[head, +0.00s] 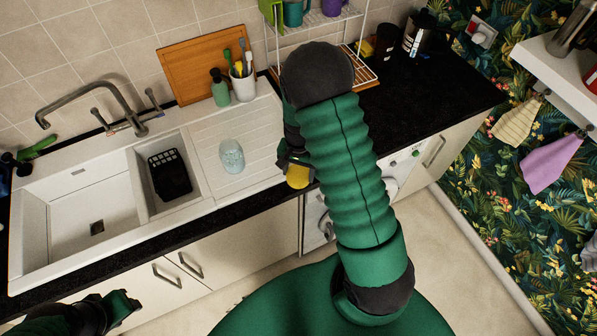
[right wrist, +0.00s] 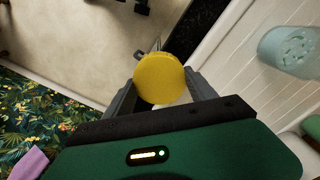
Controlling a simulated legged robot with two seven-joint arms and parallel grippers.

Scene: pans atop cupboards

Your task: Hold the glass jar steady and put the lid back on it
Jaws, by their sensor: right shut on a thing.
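The glass jar (head: 231,156) is pale blue and see-through. It stands upright on the ribbed white drainboard, right of the sink bowls, and shows at the top right of the right wrist view (right wrist: 289,50). My right gripper (head: 294,168) is shut on the round yellow lid (head: 298,177), to the right of the jar and apart from it. In the right wrist view the lid (right wrist: 160,78) sits between both fingers. My left gripper (head: 122,304) is low at the left, in front of the cupboards, away from the jar; its finger gap is unclear.
The sink (head: 83,215) with a tall tap (head: 85,88) lies left of the drainboard (head: 262,125). A black basket (head: 170,175) sits in the small bowl. A green bottle (head: 220,88) and a white brush cup (head: 243,85) stand behind the jar. A wire rack (head: 330,22) stands further right.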

